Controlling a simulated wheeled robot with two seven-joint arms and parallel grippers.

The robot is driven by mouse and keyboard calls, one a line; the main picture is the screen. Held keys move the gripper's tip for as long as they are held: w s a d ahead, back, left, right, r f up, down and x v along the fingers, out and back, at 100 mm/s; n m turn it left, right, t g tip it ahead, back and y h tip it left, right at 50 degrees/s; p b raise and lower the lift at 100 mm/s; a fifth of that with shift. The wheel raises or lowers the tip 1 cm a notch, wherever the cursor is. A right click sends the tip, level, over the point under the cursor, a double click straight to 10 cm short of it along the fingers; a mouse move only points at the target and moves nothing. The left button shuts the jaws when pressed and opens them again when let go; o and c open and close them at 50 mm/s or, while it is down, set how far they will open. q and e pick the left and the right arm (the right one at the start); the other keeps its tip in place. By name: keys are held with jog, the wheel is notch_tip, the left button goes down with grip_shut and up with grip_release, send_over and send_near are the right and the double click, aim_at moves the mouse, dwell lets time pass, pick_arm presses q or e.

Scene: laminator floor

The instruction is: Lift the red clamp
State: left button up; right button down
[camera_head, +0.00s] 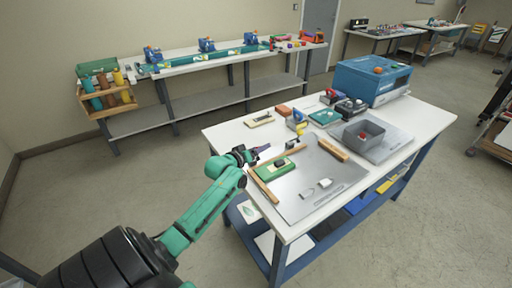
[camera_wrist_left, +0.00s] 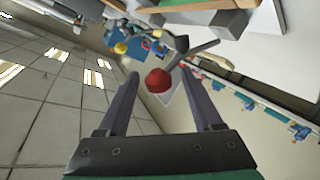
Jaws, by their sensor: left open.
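My left gripper (camera_head: 262,149) hangs over the left side of the white workbench, with its fingers apart. In the left wrist view its two fingers (camera_wrist_left: 160,75) are spread and nothing is held. A rounded red end (camera_wrist_left: 158,82) on a grey bar shows between the fingertips in that view, apparently beyond them; it looks like part of the red clamp. A small red spot (camera_head: 289,144) shows just right of the gripper in the head view; I cannot tell whether it is the same thing. My right gripper is not in view.
The workbench (camera_head: 425,118) carries a grey metal sheet (camera_head: 300,202), a green block (camera_head: 274,169), wooden strips (camera_head: 333,149), a grey bin (camera_head: 364,136) and a large blue box (camera_head: 372,80). A blue-and-yellow item (camera_head: 298,122) stands behind the gripper. The bench's front left corner is clear.

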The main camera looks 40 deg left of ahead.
pick_arm(q)
jog(key=b+v, duration=0.1)
jog(key=v, duration=1.3)
jog(key=shift+s+b, duration=0.25)
jog(key=shift+b, duration=0.1)
jog(key=shift+r, duration=0.15)
jog(key=s+f+m+g, duration=0.1)
jog(key=s+f+g, duration=0.3)
jog(key=f, duration=1.2)
jog(key=s+f+m+g, duration=0.1)
jog(key=s+f+g, duration=0.35)
jog(key=f, duration=1.15)
jog(key=s+d+f+m+g, duration=0.2)
jog(key=s+d+f+m, duration=0.2)
jog(key=s+d+f, duration=0.4)
jog(key=s+d+f+m+g+h, duration=0.1)
jog(key=s+d+f+m+g, duration=0.2)
jog(key=s+d+f, duration=0.5)
jog(key=s+f+m, duration=0.1)
jog(key=s+f, duration=0.2)
jog(key=s, duration=0.4)
jog(key=shift+s+d+f+m, duration=0.2)
jog(key=shift+d+f+m, duration=0.1)
jog(key=shift+d+f, duration=0.1)
